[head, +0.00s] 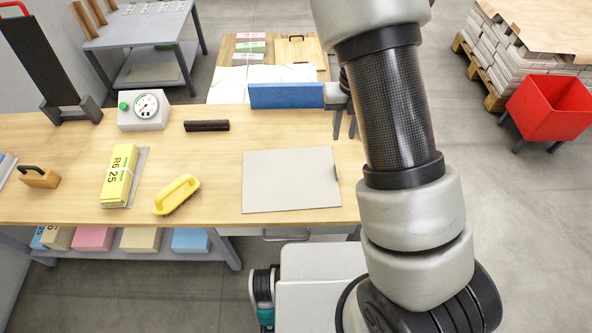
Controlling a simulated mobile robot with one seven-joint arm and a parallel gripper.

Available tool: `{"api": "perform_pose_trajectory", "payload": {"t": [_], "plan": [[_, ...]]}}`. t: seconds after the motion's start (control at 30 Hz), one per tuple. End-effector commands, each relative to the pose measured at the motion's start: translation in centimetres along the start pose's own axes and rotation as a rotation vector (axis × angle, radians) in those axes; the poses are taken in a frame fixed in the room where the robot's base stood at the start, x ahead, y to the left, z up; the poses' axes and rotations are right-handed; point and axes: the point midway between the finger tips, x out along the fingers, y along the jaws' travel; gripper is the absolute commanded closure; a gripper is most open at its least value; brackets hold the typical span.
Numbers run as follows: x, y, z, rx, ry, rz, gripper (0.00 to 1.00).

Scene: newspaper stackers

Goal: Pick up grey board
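The grey board (290,182) is a thin, flat, pale grey sheet lying on the wooden table, near its front right part. A small dark notch or clip shows at its right edge. My arm comes down along the right of the head view and covers the table just right of the board. Beyond the board, my gripper (345,127) shows partly from behind the arm, with short grey prongs pointing down. It is apart from the board. Whether its fingers are open or shut is not clear. A blue bar (287,95) extends left beside the gripper; whether they are joined is unclear.
A red bin (549,108) stands at right.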

Motion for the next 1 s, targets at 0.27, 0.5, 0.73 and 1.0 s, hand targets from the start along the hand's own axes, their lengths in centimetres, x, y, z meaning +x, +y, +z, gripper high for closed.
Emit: {"api": "perform_pose_trajectory", "payload": {"t": [0.27,0.5,0.73,1.0], "plan": [[5.0,-0.1,-0.1,0.013,0.005,-0.002,0.75],[10.1,-0.1,-0.1,0.013,0.004,-0.001,0.75],[12.2,-0.1,0.0,0.01,0.001,-0.002,0.75],[14.6,-0.1,-0.1,0.011,0.003,-0.001,0.75]]}}
